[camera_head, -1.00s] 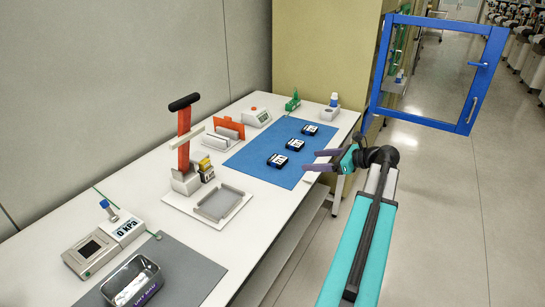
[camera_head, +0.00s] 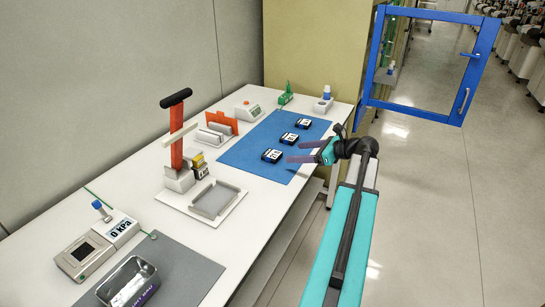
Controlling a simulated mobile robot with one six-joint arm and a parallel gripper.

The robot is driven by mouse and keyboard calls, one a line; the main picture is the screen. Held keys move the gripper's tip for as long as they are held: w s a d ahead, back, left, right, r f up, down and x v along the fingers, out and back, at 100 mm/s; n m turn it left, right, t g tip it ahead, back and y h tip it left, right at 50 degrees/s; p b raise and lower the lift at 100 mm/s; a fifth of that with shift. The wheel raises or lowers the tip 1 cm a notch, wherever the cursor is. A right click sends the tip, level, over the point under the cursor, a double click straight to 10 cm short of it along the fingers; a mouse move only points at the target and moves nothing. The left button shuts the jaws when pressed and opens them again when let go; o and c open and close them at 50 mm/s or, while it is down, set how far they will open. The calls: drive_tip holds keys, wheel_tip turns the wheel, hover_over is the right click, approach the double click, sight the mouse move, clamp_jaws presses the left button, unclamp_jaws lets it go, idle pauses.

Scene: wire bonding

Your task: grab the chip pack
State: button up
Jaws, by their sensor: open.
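Several small black packs with white labels lie in a diagonal row on the blue mat (camera_head: 240,152). The nearest chip pack (camera_head: 272,156) is at the lower left of the row, the middle pack (camera_head: 289,138) is behind it, and the farthest pack (camera_head: 304,123) is nearer the mat's far end. My gripper (camera_head: 294,153) comes in from the right with its two purple fingers spread apart. The fingers point left, with their tips close to the right of the nearest pack. Nothing shows between them. I cannot tell the height of the fingers above the mat.
A red-levered press (camera_head: 177,145) stands left of the mat, with a grey tray (camera_head: 215,201) in front of it. A metal tin (camera_head: 128,283) and a pressure gauge (camera_head: 115,228) are at the near left.

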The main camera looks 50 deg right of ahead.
sight(274, 154)
drive_tip(key=x, duration=0.5)
drive_tip(key=shift+w+a, duration=0.1)
drive_tip(key=shift+w, duration=0.15)
drive_tip(key=shift+a+x, duration=0.1)
drive_tip(key=shift+x, duration=1.2)
drive_tip(key=shift+a+x, duration=0.15)
drive_tip(key=shift+x, duration=1.15)
drive_tip(key=shift+c, duration=0.2)
drive_tip(key=c, duration=1.1)
